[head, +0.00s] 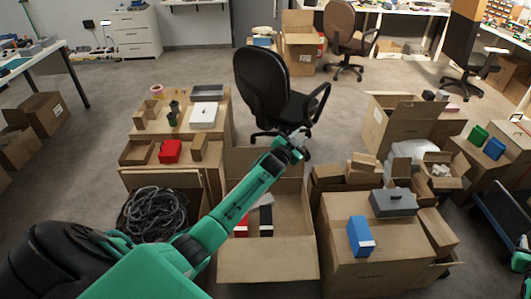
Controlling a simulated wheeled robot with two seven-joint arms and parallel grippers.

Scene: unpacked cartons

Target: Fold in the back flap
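An open carton stands in front of me; its front flap (268,266) hangs outward toward me. Its back flap (240,160) stands up at the far side, partly covered by my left arm. Inside the carton are a dark box with a white end (266,220) and a red item (241,229). My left gripper (298,141) is at the far right end of the back flap, in front of the chair's base. It is too small to tell whether its fingers are open or touch the flap. My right gripper is not in view.
A black office chair (265,85) stands close behind the carton. To the right, a carton (365,262) bears a blue box (361,237) and a grey case (393,203).

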